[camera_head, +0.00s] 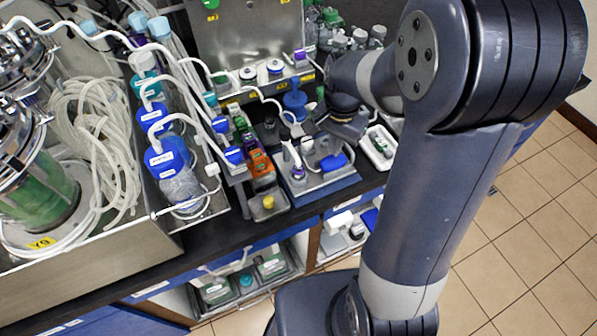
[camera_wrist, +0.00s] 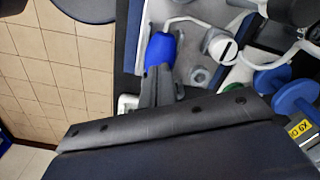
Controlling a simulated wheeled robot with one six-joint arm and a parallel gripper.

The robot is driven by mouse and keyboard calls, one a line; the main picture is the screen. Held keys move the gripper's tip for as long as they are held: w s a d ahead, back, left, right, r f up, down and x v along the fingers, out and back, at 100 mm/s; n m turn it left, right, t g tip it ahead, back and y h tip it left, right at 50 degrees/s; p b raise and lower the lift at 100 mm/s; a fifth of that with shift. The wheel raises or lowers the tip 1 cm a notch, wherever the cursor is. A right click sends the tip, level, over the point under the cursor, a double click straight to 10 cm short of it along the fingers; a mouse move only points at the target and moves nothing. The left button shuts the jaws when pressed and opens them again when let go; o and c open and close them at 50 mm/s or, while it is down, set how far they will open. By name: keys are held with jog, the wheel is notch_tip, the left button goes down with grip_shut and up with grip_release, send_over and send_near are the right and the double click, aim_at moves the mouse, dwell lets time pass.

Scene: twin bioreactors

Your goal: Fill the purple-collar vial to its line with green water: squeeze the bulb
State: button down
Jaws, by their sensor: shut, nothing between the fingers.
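The blue bulb (camera_head: 333,162) lies on a grey tray with a blue base (camera_head: 322,188) on the bench; it also shows in the wrist view (camera_wrist: 162,50). A small vial with a purple collar (camera_head: 297,170) stands upright left of the bulb. Its fill line and level are too small to read. My gripper (camera_wrist: 160,78) is shut and empty, its grey fingertips at the near end of the bulb in the wrist view. Whether they touch it, I cannot tell. In the head view my gripper is partly hidden behind my arm. Green liquid shows in the glass vessel (camera_head: 40,195) at far left.
A blue knob (camera_head: 295,100) stands behind the tray, close to my gripper. Blue-capped bottles (camera_head: 165,160) and loose white tubing (camera_head: 95,130) fill the left side. A white tray (camera_head: 377,148) lies to the right. The tiled floor (camera_head: 540,220) is clear.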

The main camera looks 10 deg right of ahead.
aim_at(334, 158)
jog(key=shift+f, duration=0.1)
jog(key=shift+f+b, duration=0.6)
jog(key=shift+f, duration=0.4)
jog(key=shift+f+b, duration=0.5)
jog(key=shift+r, duration=0.1)
jog(key=shift+r+p, duration=1.3)
jog(key=shift+r, duration=0.2)
jog(key=shift+f, duration=0.1)
